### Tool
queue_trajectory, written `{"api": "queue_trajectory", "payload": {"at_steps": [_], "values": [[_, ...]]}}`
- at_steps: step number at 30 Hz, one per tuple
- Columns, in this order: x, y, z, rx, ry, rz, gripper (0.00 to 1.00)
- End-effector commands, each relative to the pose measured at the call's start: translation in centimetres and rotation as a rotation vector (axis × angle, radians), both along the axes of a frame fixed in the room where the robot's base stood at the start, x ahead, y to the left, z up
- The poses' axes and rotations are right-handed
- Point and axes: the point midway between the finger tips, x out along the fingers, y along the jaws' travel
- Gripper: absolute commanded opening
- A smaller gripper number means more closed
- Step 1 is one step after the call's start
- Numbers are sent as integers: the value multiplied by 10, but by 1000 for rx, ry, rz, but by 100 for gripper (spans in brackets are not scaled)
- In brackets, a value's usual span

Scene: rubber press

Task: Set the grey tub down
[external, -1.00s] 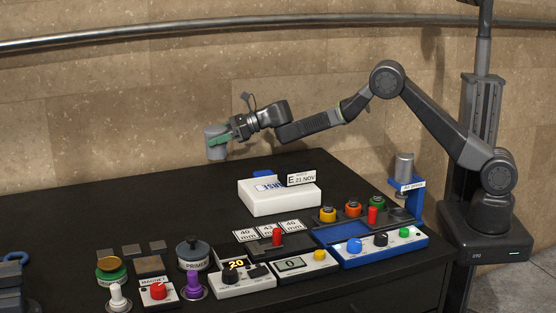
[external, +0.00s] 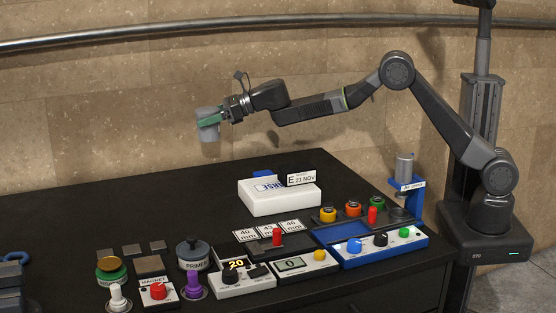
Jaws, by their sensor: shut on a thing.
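The grey tub (external: 208,131) is a small upright cylinder, held in the air above the far left part of the black table (external: 110,208). My gripper (external: 209,121) is shut on the tub from its right side, with green fingers around its upper part. There is clear space between the tub and the table top. The tub's inside cannot be made out.
The table's far left part is bare. A white box (external: 278,201) with a blue label stands mid-table. A blue press stand (external: 416,203) is at the right. Control boxes, knobs and tins, including a primer tin (external: 192,255), line the front edge.

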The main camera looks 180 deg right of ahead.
Motion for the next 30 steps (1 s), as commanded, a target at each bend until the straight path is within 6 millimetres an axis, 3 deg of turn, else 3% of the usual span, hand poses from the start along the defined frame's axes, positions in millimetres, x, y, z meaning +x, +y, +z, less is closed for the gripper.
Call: {"api": "queue_trajectory", "payload": {"at_steps": [1, 8, 12, 16, 25, 30], "values": [[20, -1, 2, 0, -1, -15, 33], [109, 6, -1, 13, -4, -141, 33], [163, 22, -1, 12, -3, -226, 33], [204, 42, 0, 5, 3, -296, 33], [257, 79, 4, -17, 15, -398, 33], [254, 79, -22, -15, 17, -404, 33]]}}
